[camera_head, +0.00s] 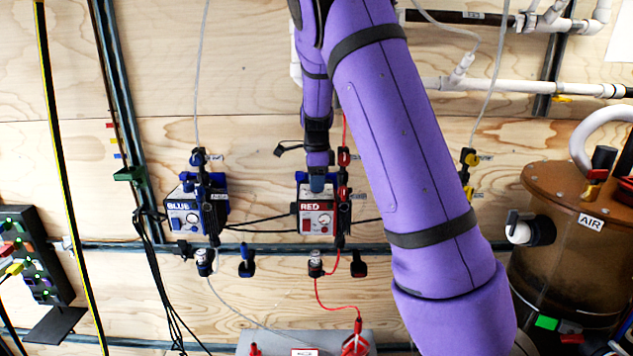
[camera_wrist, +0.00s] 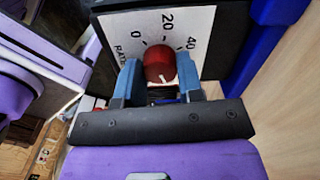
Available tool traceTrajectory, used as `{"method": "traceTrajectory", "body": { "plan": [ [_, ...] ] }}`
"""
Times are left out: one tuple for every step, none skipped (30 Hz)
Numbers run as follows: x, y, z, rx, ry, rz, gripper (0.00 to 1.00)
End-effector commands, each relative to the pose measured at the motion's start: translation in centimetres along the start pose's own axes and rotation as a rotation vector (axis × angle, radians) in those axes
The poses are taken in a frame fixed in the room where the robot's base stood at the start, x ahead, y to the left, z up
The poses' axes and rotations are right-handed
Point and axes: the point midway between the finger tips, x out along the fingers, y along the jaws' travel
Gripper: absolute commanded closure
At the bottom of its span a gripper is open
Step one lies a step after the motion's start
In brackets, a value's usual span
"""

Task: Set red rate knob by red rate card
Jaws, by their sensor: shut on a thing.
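The red rate knob (camera_wrist: 159,62) sits on a white dial plate (camera_wrist: 203,22) marked RATE, 0, 20 and 40. A short white line shows on the knob's lower part in the wrist view. My gripper (camera_wrist: 160,76) has its two blue fingers on either side of the knob and is shut on it. In the head view my gripper (camera_head: 317,183) is at the top of the box labelled RED (camera_head: 317,219), and the knob is hidden there. I cannot make out a red rate card for certain.
A similar box labelled BLUE (camera_head: 186,215) is on the wall to the left. Hoses and black cables hang around both boxes. A brown tank labelled AIR (camera_head: 560,235) stands at the right. My purple arm covers much of the middle. A grey box (camera_head: 275,341) is at the bottom.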

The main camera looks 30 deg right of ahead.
Motion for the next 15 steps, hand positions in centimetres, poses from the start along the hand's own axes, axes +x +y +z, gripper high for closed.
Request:
{"method": "traceTrajectory", "body": {
  "plan": [
    [-0.06,-0.06,0.08,0.042,0.000,-0.002,0.89],
    [-0.06,-0.06,0.08,0.071,0.000,-0.002,0.89],
    [-0.06,-0.06,0.07,0.109,0.000,-0.003,0.89],
    [-0.06,-0.06,0.07,0.138,0.001,-0.003,0.89],
    [-0.06,-0.06,0.08,0.166,0.000,-0.003,0.89],
    [-0.06,-0.06,0.10,0.204,0.000,-0.003,0.89],
    [-0.06,-0.07,0.10,0.232,0.000,-0.003,0.89],
    [-0.06,-0.07,0.09,0.261,-0.001,-0.003,0.89],
    [-0.07,-0.08,0.06,0.299,-0.001,-0.003,0.89],
    [-0.08,-0.08,0.06,0.327,-0.001,-0.003,0.89],
    [-0.08,-0.07,0.08,0.355,0.000,-0.003,0.89],
    [-0.08,-0.07,0.11,0.390,-0.001,-0.003,0.89],
    [-0.08,-0.07,0.11,0.418,-0.001,-0.003,0.89],
    [-0.09,-0.07,0.09,0.444,-0.001,-0.003,0.89],
    [-0.10,-0.08,0.07,0.479,-0.001,-0.004,0.89]
  ]
}}
